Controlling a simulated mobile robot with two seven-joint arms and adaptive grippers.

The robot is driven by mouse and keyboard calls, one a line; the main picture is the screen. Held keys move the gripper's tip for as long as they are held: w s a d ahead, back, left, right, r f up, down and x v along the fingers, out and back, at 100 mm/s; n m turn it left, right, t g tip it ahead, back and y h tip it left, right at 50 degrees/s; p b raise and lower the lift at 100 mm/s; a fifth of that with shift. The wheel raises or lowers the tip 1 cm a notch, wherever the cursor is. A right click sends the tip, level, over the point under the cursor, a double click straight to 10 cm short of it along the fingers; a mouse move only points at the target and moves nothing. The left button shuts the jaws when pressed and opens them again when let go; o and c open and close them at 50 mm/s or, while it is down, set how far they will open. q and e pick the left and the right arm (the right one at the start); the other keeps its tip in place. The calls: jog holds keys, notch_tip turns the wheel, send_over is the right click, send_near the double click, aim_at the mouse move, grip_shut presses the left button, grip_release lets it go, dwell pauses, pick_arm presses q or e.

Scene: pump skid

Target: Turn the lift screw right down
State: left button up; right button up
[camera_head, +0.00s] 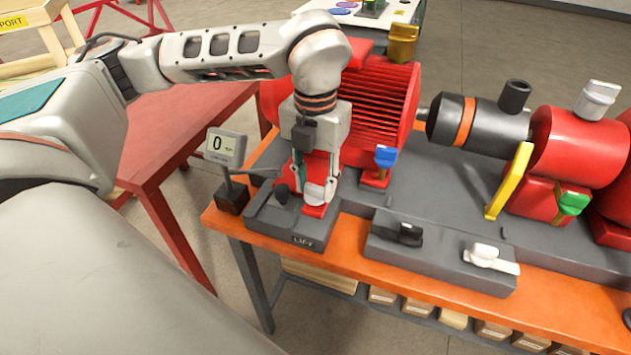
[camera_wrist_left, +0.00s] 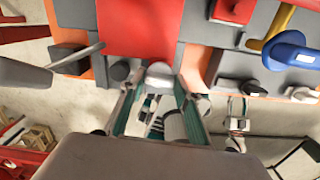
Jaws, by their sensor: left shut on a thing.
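The lift block (camera_head: 297,239), a dark grey base marked LIFT, sits at the left front corner of the orange-edged skid. My left gripper (camera_head: 316,192) points down over it, with its fingers shut on the pale rounded lift screw head (camera_head: 315,196). In the left wrist view the screw head (camera_wrist_left: 159,70) shows at the fingertips, partly hidden by my left gripper (camera_wrist_left: 155,95). A gauge (camera_head: 224,147) beside the block reads 0. A small black knob (camera_head: 282,192) stands left of the fingers.
The red motor (camera_head: 390,105) stands close behind my left gripper. A blue-handled part (camera_head: 386,156) is to its right. A grey block (camera_head: 440,258) with a black knob (camera_head: 408,235) and a white knob (camera_head: 485,254) lies further right. A red table (camera_head: 165,135) is at left.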

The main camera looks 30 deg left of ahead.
aim_at(315, 186)
pick_arm(q)
jog(key=shift+n, duration=0.5)
jog(key=o, duration=1.1)
jog(key=shift+o, duration=0.2)
notch_tip(315, 186, up, 12)
dwell(0.3)
